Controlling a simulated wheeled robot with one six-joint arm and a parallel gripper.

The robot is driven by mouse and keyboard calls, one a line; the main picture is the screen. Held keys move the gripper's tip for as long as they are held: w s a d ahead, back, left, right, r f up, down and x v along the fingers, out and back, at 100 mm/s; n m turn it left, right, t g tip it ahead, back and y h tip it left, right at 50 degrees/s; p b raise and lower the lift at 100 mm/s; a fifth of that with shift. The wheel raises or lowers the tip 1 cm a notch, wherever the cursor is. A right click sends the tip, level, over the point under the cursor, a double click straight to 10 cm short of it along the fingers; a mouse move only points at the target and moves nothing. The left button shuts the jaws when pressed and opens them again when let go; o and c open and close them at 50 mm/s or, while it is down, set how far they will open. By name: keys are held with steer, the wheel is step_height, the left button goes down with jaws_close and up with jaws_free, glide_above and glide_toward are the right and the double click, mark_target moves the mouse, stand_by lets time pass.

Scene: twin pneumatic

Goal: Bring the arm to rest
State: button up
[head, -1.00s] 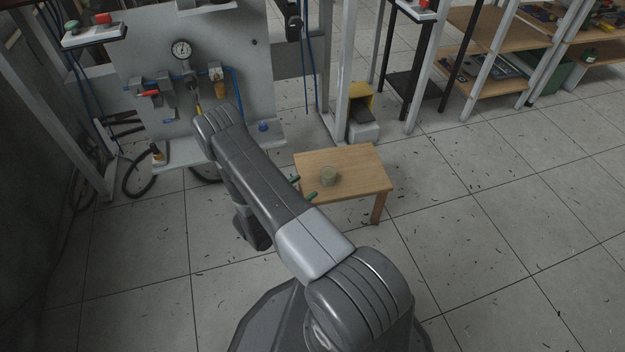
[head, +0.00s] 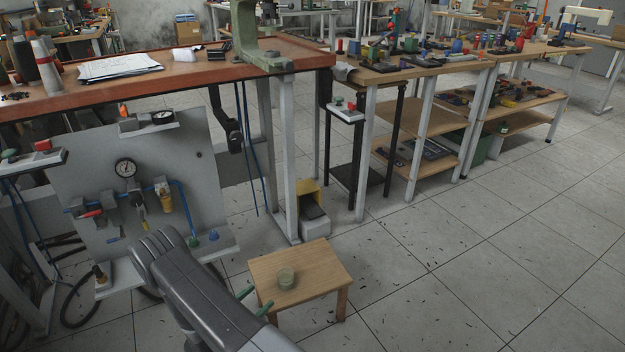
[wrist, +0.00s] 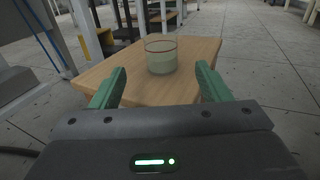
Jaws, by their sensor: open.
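My gripper (head: 256,300) is at the near left edge of a small wooden table, with its two green fingers apart. In the wrist view my gripper (wrist: 160,73) is open and empty, its fingers pointing over the table top. My grey arm reaches in from the bottom and hides part of the floor.
The small wooden table (head: 315,262) stands on the tiled floor. A pneumatic panel (head: 95,160) with gauge and hoses is at left. A red-brown workbench (head: 190,75) is behind; shelved benches (head: 430,125) are at the back right. The floor (head: 480,260) at right is clear apart from small dark shavings.

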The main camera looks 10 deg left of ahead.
mark_target(280, 279)
steer(key=b+x, duration=0.1)
steer(key=x, duration=0.8)
steer(key=shift+w+d+b, duration=0.25)
steer(key=shift+b, duration=0.15)
steer(key=shift+w+d+f, duration=0.1)
steer(key=shift+w+f, duration=0.05)
steer(key=shift+f, duration=0.05)
steer(key=shift+r, duration=0.25)
